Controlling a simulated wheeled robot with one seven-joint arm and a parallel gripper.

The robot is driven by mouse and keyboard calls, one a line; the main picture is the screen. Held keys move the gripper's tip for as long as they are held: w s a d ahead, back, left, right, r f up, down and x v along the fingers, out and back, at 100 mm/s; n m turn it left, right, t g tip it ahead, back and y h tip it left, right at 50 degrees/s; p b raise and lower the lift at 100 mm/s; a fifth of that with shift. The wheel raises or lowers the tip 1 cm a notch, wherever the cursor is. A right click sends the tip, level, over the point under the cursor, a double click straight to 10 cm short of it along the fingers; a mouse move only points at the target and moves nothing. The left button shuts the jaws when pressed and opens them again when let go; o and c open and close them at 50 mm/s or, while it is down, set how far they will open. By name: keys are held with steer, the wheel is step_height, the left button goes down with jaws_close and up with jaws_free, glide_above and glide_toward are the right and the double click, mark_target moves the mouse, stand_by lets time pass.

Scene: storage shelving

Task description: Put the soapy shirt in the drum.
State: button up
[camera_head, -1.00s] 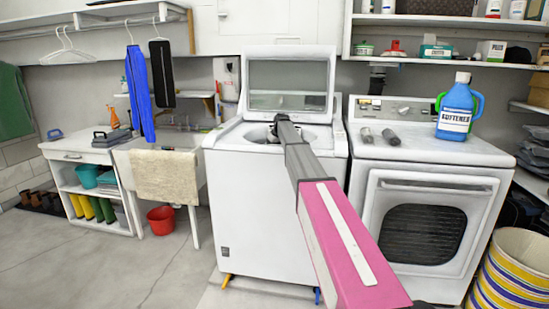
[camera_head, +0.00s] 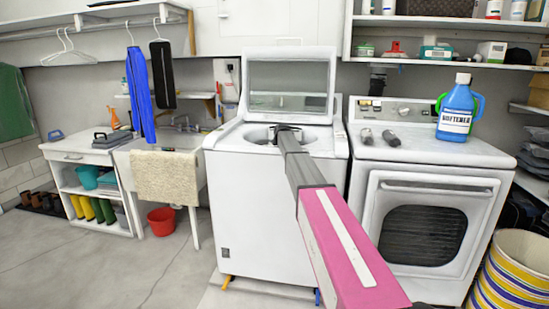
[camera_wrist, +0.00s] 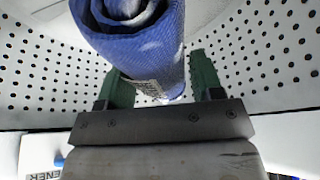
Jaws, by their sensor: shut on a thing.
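The soapy shirt (camera_wrist: 140,38) is a rolled blue bundle with whitish patches and a pale label, seen in the wrist view. My gripper (camera_wrist: 163,85) has green fingers, one on each side of the roll, and is shut on it. The drum (camera_wrist: 245,50) has a white wall dotted with holes and surrounds the shirt and fingers in the wrist view. In the head view the washer (camera_head: 240,185) stands with its lid (camera_head: 290,85) up. My arm reaches to its top opening (camera_head: 258,133); the shirt and gripper are hidden there.
A dryer (camera_head: 425,200) stands right of the washer, with a blue softener jug (camera_head: 458,105) and two small dark items on top. A sink (camera_head: 190,140) with a draped beige towel (camera_head: 166,177) stands to the left. The floor in front at left is clear.

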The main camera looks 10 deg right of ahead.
steer(key=shift+f, duration=0.15)
steer(key=o, duration=1.1)
steer(key=shift+s, duration=0.1)
steer(key=shift+r, duration=0.25)
steer(key=v, duration=1.2)
steer(key=shift+r, duration=0.4)
